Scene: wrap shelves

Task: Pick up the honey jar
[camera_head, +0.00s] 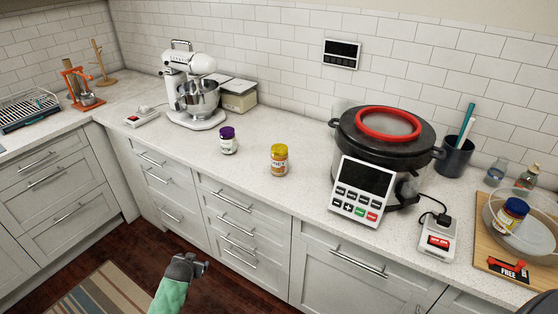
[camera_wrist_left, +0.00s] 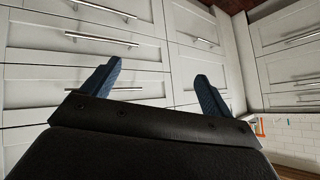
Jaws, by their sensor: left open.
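The honey jar (camera_head: 279,161), with a yellow lid and a pale label, stands upright on the white counter in the head view, left of the black cooker. My left gripper (camera_head: 204,266) is low in front of the drawers, below the counter top and well short of the jar. In the left wrist view my left gripper (camera_wrist_left: 156,74) has its two blue fingers spread with nothing between them. That view shows drawer fronts and no jar. My right gripper is not in view.
A purple-lidded jar (camera_head: 228,141) stands to the left of the honey jar. A cooker (camera_head: 383,150) with a control panel (camera_head: 361,190) is on the right. A stand mixer (camera_head: 193,85) is behind left. The counter edge and drawer handles lie between gripper and jar.

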